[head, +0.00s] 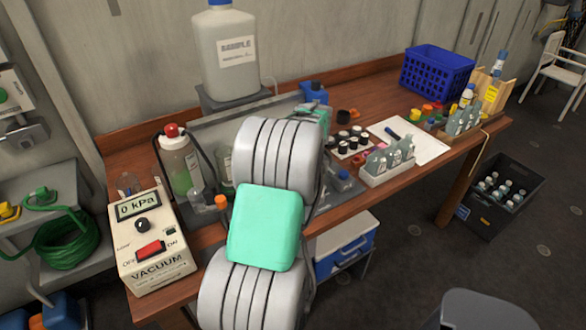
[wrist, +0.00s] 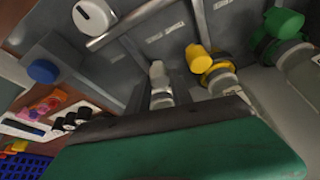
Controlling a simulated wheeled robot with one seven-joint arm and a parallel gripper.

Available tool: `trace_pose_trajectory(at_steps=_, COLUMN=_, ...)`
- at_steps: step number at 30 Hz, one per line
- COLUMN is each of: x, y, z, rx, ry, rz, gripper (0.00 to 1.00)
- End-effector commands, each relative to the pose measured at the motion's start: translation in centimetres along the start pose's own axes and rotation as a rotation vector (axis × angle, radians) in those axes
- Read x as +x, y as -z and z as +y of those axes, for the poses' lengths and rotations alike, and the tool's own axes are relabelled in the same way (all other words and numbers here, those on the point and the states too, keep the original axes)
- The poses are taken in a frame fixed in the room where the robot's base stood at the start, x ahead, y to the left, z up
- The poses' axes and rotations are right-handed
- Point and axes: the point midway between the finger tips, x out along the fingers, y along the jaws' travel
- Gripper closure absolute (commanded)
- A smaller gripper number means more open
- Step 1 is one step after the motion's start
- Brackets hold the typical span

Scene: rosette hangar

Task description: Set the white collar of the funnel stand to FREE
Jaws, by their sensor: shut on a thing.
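In the wrist view a white collar (wrist: 158,72) sits on a clear stem of the funnel stand, with a yellow collar (wrist: 198,58) and a green collar (wrist: 282,28) to its right. My gripper (wrist: 160,84) has its two dark fingers on either side of the white collar, shut on it. In the head view my arm hides the collars and my gripper.
A vacuum box (head: 150,240) reading 0 kPa and a green-liquid bottle (head: 178,165) stand left of my arm. A big sample jug (head: 225,55) stands behind. A grey bottle rack (head: 388,170), white paper (head: 412,140) and blue crate (head: 437,72) are to the right.

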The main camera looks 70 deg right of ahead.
Motion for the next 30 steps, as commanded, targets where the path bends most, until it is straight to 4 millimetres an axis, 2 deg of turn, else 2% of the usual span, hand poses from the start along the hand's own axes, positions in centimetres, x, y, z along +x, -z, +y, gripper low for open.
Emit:
trace_pose_trajectory(at_steps=1, x=-0.1, y=0.1, z=0.0, rx=0.000, ry=-0.001, rz=0.002, gripper=0.72)
trace_pose_trajectory(at_steps=8, x=0.0, y=0.1, z=-0.1, rx=-0.002, ry=0.000, rz=0.001, gripper=0.53)
trace_pose_trajectory(at_steps=17, x=-0.3, y=0.1, z=-0.1, rx=-0.002, ry=0.000, rz=0.001, gripper=0.52)
trace_pose_trajectory(at_steps=20, x=-1.7, y=0.1, z=0.0, rx=-0.002, ry=-0.001, rz=0.004, gripper=0.52)
trace_pose_trajectory(at_steps=27, x=-6.4, y=0.1, z=0.0, rx=-0.002, ry=-0.002, rz=0.004, gripper=0.52)
trace_pose_trajectory(at_steps=30, x=-7.5, y=0.1, z=-0.1, rx=-0.002, ry=0.000, rz=0.001, gripper=0.52)
